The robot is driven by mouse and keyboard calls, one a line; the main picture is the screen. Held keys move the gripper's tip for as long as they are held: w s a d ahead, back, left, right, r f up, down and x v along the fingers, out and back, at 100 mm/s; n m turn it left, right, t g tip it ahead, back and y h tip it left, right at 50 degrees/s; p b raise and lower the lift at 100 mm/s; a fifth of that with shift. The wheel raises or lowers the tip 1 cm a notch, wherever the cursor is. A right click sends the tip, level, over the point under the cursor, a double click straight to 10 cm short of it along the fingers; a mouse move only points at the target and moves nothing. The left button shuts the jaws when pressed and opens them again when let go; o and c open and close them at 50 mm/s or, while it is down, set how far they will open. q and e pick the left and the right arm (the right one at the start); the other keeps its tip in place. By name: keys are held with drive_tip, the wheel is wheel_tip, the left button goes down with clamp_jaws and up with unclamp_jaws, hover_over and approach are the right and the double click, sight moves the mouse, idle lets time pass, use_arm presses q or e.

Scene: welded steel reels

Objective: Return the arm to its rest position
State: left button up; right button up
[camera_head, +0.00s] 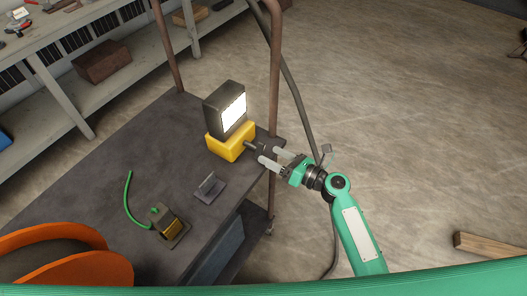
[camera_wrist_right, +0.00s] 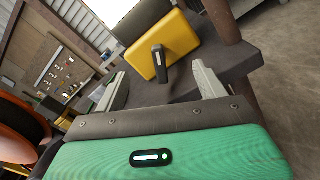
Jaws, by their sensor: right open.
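My right arm, green, comes up from the bottom right in the head view. Its gripper (camera_head: 272,158) is open and empty at the right edge of the dark table (camera_head: 165,155). The fingers point at a yellow box (camera_head: 228,148) with a lit lamp (camera_head: 228,106) on top. A dark handle (camera_head: 251,146) sticks out of the box towards the fingers. In the wrist view the handle (camera_wrist_right: 159,62) stands beyond the gap between the spread fingers (camera_wrist_right: 160,88); nothing is gripped. My left gripper is not in view.
On the table lie a small grey bracket (camera_head: 208,187) and a brass-coloured block with a green hose (camera_head: 128,200). A rusty post (camera_head: 275,75) rises close by the gripper. An orange reel (camera_head: 105,270) is at lower left. Open floor (camera_head: 410,120) lies to the right.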

idle(0.3)
drive_tip(key=s+d+f+n+g+h, duration=0.1)
drive_tip(key=s+f+n+g+h, duration=0.2)
drive_tip(key=s+n, duration=0.6)
drive_tip(key=s+d+f+n+g+h, duration=0.2)
drive_tip(key=s+n, duration=0.5)
drive_tip(key=n, duration=0.4)
drive_tip(key=s+d+r+n+g+h, duration=0.1)
drive_tip(key=s+d+n+g+h, duration=0.1)
drive_tip(key=s+d+n+h, duration=0.9)
wheel_tip(320, 180, down, 31)
drive_tip(key=s+d+n+g+y, duration=0.1)
drive_tip(key=s+d+n+y, duration=0.1)
drive_tip(key=d, duration=0.1)
drive_tip(key=s+d+f+g, duration=0.1)
drive_tip(key=s+d+f, duration=0.2)
drive_tip(key=s+f, duration=1.5)
drive_tip(key=shift+s+d+f+g+h, duration=0.2)
drive_tip(key=shift+s+f+g+h, duration=0.15)
drive_tip(key=shift+f, duration=0.3)
